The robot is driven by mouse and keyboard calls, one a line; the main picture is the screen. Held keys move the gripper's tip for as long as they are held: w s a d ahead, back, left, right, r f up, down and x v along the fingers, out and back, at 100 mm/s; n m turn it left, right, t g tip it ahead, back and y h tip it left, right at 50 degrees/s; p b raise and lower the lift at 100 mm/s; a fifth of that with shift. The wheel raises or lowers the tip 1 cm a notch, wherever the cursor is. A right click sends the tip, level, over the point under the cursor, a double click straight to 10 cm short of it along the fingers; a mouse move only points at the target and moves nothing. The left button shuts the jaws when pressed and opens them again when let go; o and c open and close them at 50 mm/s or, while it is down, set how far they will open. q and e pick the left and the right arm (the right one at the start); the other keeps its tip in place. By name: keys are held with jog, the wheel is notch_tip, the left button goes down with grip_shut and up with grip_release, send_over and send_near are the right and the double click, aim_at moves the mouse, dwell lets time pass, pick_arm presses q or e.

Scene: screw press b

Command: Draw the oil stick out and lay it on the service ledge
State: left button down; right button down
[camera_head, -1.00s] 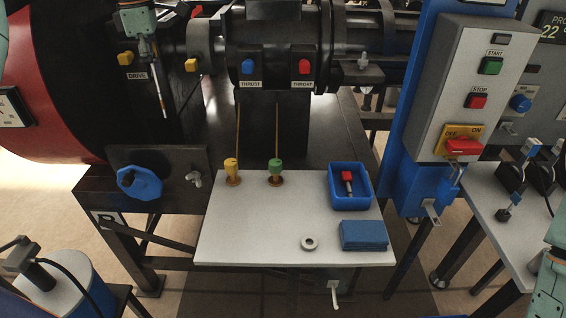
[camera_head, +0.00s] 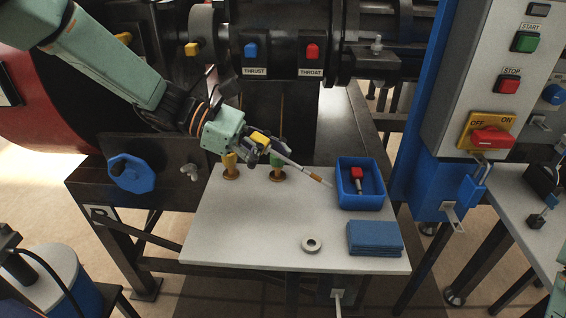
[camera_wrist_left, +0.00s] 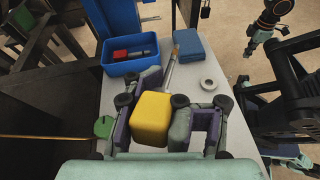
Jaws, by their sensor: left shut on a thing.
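My left gripper (camera_head: 268,147) is shut on the yellow handle (camera_head: 259,138) of the oil stick (camera_head: 300,168). The stick is out of the machine and slants down to the right, its brownish tip close to the blue bin. It is over the pale service ledge (camera_head: 240,240); I cannot tell whether the tip touches it. In the left wrist view the yellow handle (camera_wrist_left: 151,118) sits between the fingers, with the rod (camera_wrist_left: 171,66) pointing away. What looks like my right gripper (camera_wrist_left: 256,42) is small at the upper right there; its jaws are unclear.
A blue bin (camera_head: 342,195) holds a red-headed item (camera_head: 357,174). Blue folded cloths (camera_head: 374,238) and a pale ring (camera_head: 312,245) lie on the ledge. The ledge's front left is clear.

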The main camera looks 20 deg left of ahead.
pick_arm(q)
jog(key=shift+s+d, duration=0.2)
jog(key=shift+d, duration=0.4)
jog(key=shift+w+a+f, duration=0.1)
jog(key=shift+a, duration=0.05)
jog(key=shift+t, duration=0.3)
jog(key=shift+a, duration=0.1)
jog(key=shift+f+b, duration=2.25)
jog(key=shift+f, duration=1.2)
jog(key=shift+f+b, duration=0.35)
jog(key=shift+f, duration=0.15)
jog(key=shift+f, duration=0.45)
